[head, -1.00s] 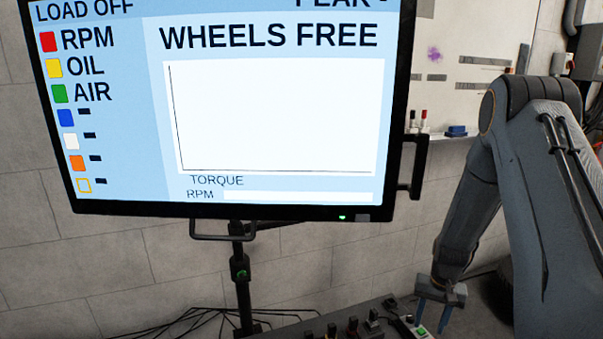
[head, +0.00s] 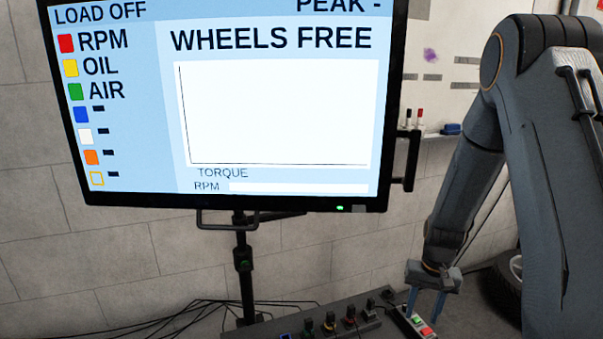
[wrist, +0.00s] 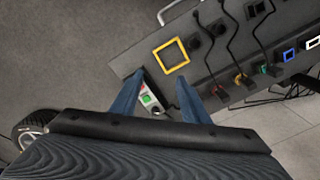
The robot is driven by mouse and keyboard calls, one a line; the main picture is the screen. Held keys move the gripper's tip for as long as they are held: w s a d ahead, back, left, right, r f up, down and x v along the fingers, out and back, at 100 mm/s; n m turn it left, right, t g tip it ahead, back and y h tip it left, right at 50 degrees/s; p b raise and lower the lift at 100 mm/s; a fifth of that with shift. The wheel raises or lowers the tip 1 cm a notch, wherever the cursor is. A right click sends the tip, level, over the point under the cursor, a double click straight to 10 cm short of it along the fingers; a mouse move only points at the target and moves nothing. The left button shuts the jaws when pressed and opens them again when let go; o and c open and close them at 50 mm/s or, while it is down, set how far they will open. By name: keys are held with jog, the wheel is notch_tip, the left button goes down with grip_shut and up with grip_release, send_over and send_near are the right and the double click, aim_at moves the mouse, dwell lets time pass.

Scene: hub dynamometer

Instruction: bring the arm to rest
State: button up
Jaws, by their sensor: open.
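My gripper (head: 426,302) hangs at the lower right of the head view, its blue fingers pointing down and apart. It is above the end of a dark control panel, near a small box with a green and a red button (head: 420,322). In the wrist view my gripper (wrist: 168,95) is open, with nothing between its fingers. The button box (wrist: 150,100) shows beyond the fingers, close to the left one. How high the fingertips are above it I cannot tell.
The dark panel (head: 312,318) carries several plugs with cables. A monitor (head: 240,205) reading "WHEELS FREE" stands behind it on a post (head: 243,262). A wheel (head: 510,270) is at the right; in the wrist view a wheel (wrist: 32,127) is at lower left. Open floor (wrist: 60,60) lies left of the panel.

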jog(key=s+a+r+n, duration=0.2)
jog(key=s+a+r, duration=0.4)
jog(key=s+r, duration=0.2)
jog(key=s+a+r+n, duration=0.1)
jog(key=s+a+r, duration=0.6)
jog(key=s, duration=0.5)
jog(key=shift+s+r+n, duration=0.3)
jog(key=shift+r+n, duration=0.1)
jog(key=shift+r, duration=0.3)
